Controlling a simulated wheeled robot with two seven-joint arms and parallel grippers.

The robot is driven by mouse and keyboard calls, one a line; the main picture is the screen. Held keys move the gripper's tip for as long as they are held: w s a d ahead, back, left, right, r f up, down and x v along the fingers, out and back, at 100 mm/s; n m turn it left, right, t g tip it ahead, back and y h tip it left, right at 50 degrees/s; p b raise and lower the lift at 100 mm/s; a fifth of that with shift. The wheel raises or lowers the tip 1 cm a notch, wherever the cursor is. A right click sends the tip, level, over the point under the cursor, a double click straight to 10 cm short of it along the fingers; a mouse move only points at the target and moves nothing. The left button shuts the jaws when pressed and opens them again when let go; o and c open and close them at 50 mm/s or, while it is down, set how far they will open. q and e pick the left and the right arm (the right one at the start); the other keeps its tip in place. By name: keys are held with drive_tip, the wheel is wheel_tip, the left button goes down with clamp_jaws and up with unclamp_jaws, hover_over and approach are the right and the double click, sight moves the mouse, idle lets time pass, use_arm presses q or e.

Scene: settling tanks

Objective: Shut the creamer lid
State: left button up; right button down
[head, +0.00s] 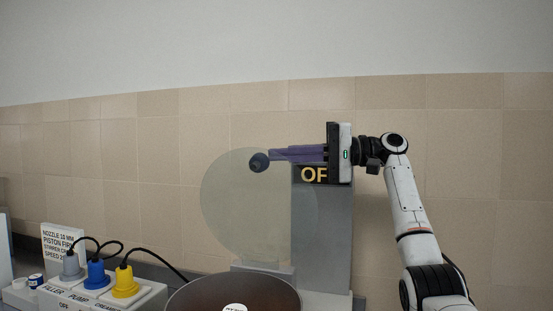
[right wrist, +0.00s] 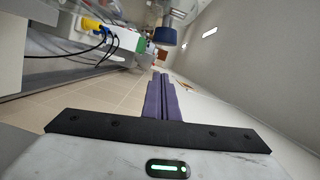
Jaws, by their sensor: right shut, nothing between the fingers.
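The creamer lid is a round, see-through pale disc (head: 240,215) standing upright, open, behind a round vessel (head: 205,292) with a dark brown inside at the bottom edge. A dark blue knob (head: 258,162) shows at the lid's upper part; it also shows in the right wrist view (right wrist: 165,36). My right gripper (head: 272,154) reaches in from the right with purple fingers shut and empty. Its tips point left, close beside the knob in the head view. In the right wrist view the fingertips (right wrist: 160,76) appear short of the knob, with no clear contact. My left gripper is not in view.
A grey post (head: 335,235) with a partly hidden yellow "OF" sign (head: 314,174) stands behind my right gripper. At lower left, a socket box holds grey, blue and yellow plugs (head: 125,282) with black cables. A tiled wall (head: 450,200) closes the back.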

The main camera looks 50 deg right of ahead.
drive_tip(key=shift+s+a+f+b, duration=0.15)
drive_tip(key=shift+s+a+b, duration=0.1)
drive_tip(key=shift+a, duration=0.4)
drive_tip(key=shift+s+a+f+b, duration=0.1)
drive_tip(key=shift+s+a+b, duration=0.15)
drive_tip(key=shift+a, duration=0.35)
drive_tip(key=shift+s+a+f+b, duration=0.15)
drive_tip(key=shift+s+a+b, duration=0.1)
drive_tip(key=shift+a, duration=0.4)
